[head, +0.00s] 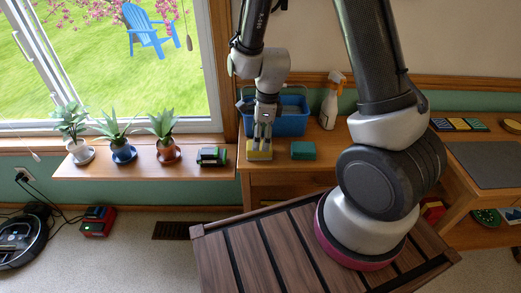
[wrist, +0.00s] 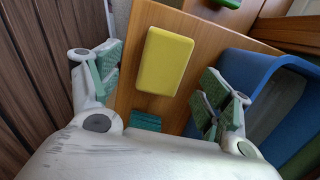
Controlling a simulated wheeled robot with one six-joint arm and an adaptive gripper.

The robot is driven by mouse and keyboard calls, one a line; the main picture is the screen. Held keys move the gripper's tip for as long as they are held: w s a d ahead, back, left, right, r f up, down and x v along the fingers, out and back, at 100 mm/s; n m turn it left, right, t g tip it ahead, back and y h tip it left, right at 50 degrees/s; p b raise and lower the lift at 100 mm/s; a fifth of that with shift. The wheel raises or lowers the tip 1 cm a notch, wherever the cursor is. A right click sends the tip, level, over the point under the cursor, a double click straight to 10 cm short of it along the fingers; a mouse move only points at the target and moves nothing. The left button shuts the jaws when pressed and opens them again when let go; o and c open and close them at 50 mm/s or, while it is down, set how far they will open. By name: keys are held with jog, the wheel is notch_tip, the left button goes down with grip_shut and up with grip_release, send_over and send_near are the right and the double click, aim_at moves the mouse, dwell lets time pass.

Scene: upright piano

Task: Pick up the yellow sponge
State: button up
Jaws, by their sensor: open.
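The yellow sponge (head: 259,155) lies flat on the wooden surface in front of the blue bin. In the wrist view the sponge (wrist: 164,61) shows whole, as a yellow block between and beyond my fingers. My gripper (head: 262,140) points down just above the sponge in the head view. In the wrist view my gripper (wrist: 163,85) has its green-padded fingers wide apart, with nothing between them. The height left between the fingertips and the sponge is hard to tell.
A blue bin (head: 289,124) stands close behind the sponge, and its wall nears one finger in the wrist view. A green block (head: 303,150) lies to the right of the sponge. Potted plants (head: 165,131) line the sill at left.

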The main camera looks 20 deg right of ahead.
jog(key=f, duration=0.5)
jog(key=shift+w+a+f, duration=0.15)
jog(key=shift+w+f, duration=0.15)
jog(key=shift+w, duration=0.05)
jog(key=shift+f, duration=0.25)
dwell(0.3)
jog(key=c, duration=1)
